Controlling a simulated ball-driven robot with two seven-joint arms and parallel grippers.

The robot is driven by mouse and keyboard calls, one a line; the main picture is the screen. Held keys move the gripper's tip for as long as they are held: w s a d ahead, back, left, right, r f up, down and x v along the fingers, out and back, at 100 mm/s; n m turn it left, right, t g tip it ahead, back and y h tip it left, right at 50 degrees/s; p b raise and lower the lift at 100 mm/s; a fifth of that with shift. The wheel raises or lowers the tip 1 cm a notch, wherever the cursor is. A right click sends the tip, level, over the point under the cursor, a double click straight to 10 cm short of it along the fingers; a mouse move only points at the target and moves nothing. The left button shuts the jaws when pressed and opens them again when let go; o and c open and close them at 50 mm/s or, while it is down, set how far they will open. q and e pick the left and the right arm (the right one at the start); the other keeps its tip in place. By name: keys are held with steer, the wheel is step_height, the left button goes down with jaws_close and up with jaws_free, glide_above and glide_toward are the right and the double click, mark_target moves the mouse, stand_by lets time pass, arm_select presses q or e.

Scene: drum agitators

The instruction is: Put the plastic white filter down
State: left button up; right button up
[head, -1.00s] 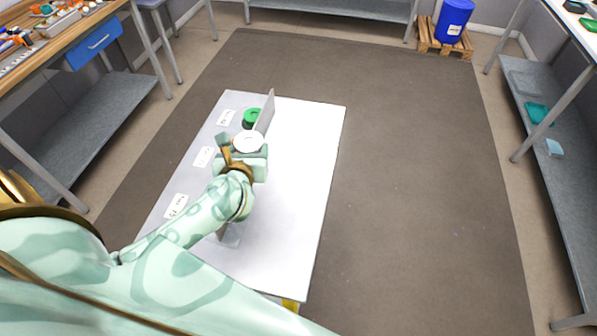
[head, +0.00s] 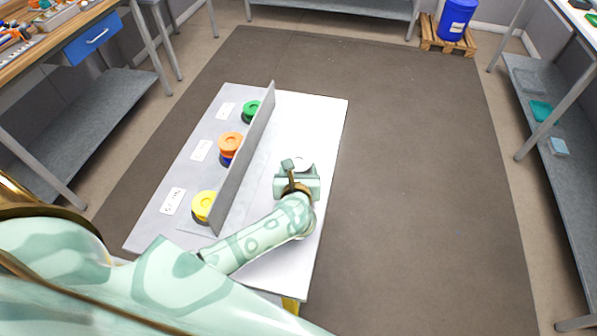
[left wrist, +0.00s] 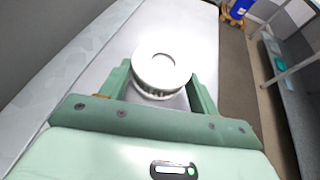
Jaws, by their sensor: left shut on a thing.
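The white filter (left wrist: 161,72) is a round ribbed plastic piece with a recessed top. In the head view its white top (head: 299,163) shows just beyond my left gripper. My left gripper (head: 296,172) is over the right, bare part of the white table (head: 322,125), to the right of the grey divider. In the left wrist view the two fingers of my left gripper (left wrist: 160,85) stand on either side of the filter and are shut on it. Whether the filter touches the table cannot be told. My right gripper is in neither current view.
An upright grey divider (head: 246,160) runs along the table. Left of it stand green (head: 251,109), orange (head: 230,142) and yellow (head: 203,204) round pieces beside paper labels. The table is clear right of the divider.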

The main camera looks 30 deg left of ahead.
arm_select(q)
steer(key=shift+f, duration=0.25)
steer(key=shift+f, duration=0.15)
steer(key=o, duration=0.9)
steer(key=shift+o, duration=0.2)
steer(key=shift+r, duration=0.3)
steer(key=p+v, duration=0.1)
steer(key=v, duration=1.1)
